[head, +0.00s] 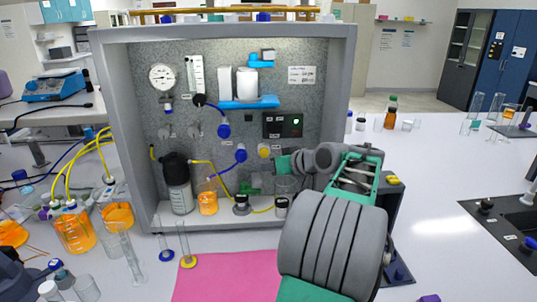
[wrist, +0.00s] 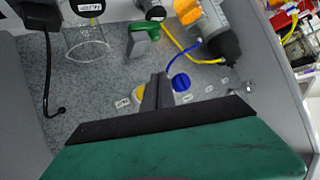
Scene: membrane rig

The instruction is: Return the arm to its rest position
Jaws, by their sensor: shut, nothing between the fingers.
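My gripper (head: 281,163) is inside the membrane rig, a grey open-fronted cabinet (head: 347,70), in the right half of its bay. In the wrist view my gripper (wrist: 158,88) has its two dark fingers together with nothing between them. The fingers overlap a yellow knob (wrist: 141,89) in that view and lie beside a blue knob (wrist: 181,82). In the head view the yellow knob (head: 264,150) is just left of the gripper, on the back panel. My arm reaches in from the front right and hides the cabinet's lower right part. Whether the fingers touch the panel cannot be told.
A dark-topped bottle (head: 178,185), an orange beaker (head: 208,203) and a clear beaker (head: 286,184) stand on the cabinet floor. Yellow tubing (head: 225,180) crosses the bay. Glass cylinders (head: 130,255) stand front left, near a pink mat (head: 225,277).

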